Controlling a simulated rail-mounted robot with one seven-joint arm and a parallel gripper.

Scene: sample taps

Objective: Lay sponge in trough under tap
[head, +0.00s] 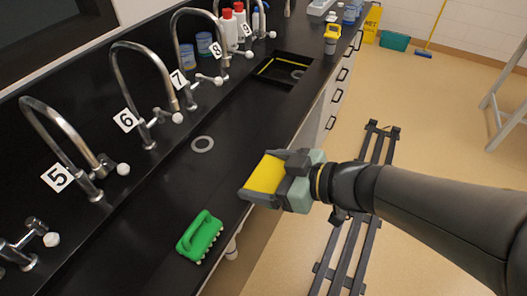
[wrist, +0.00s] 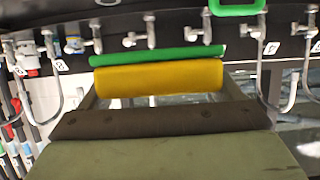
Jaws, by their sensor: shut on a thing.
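My gripper (head: 268,178) is shut on the yellow sponge (head: 264,173), held above the front edge of the black bench. In the wrist view the sponge (wrist: 158,79) lies across the jaws, with a green layer (wrist: 155,56) along one long side. The long black trough (head: 228,118) runs along the bench in front of the taps, with a grey drain ring (head: 202,144) in it. Curved metal taps numbered 5 (head: 58,178), 6 (head: 125,120), 7 (head: 178,79) and 8 (head: 216,49) stand behind it. The sponge is apart from the trough.
A green brush (head: 200,237) lies on the bench at the near end, left of my gripper. Bottles (head: 228,27) and blue-lidded jars (head: 204,43) stand behind the taps. The bench around the drain ring is clear.

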